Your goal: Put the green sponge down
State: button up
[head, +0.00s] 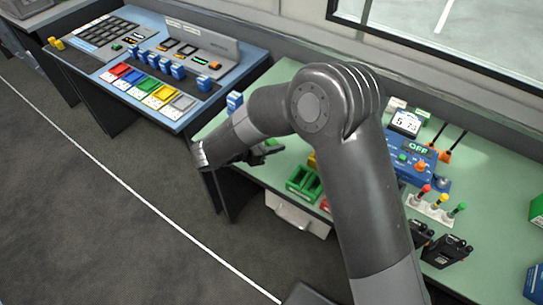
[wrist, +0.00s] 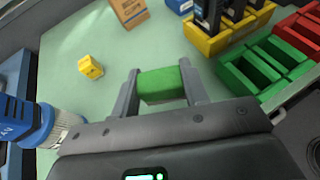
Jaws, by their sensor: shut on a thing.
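In the wrist view, my gripper (wrist: 159,70) has its two grey fingers closed on the left and right ends of the green sponge (wrist: 162,86). The sponge lies crosswise between the fingers, over the pale green desktop (wrist: 130,50). I cannot tell whether its underside touches the desktop. In the head view, my gripper (head: 263,152) is over the left part of the green desk, partly hidden by my arm.
A small yellow block (wrist: 90,67) stands left of the sponge, with bare desktop around it. A cardboard box (wrist: 128,11) is beyond. A yellow holder (wrist: 204,43) with black devices and green bins (wrist: 240,79) stand to the right. A blue-and-white cylinder (wrist: 38,125) is at left.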

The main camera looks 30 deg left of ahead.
aim_at(270, 161)
jog(key=shift+f, duration=3.1)
jog(key=o, duration=0.9)
jog(key=shift+f, duration=0.1)
jog(key=shift+o, duration=0.2)
jog(key=shift+s+a+r, duration=0.1)
jog(key=shift+s+r, duration=0.1)
jog(key=v, duration=1.1)
jog(key=shift+s+r, duration=0.2)
jog(key=shift+s, duration=0.05)
jog(key=shift+w+r, duration=0.1)
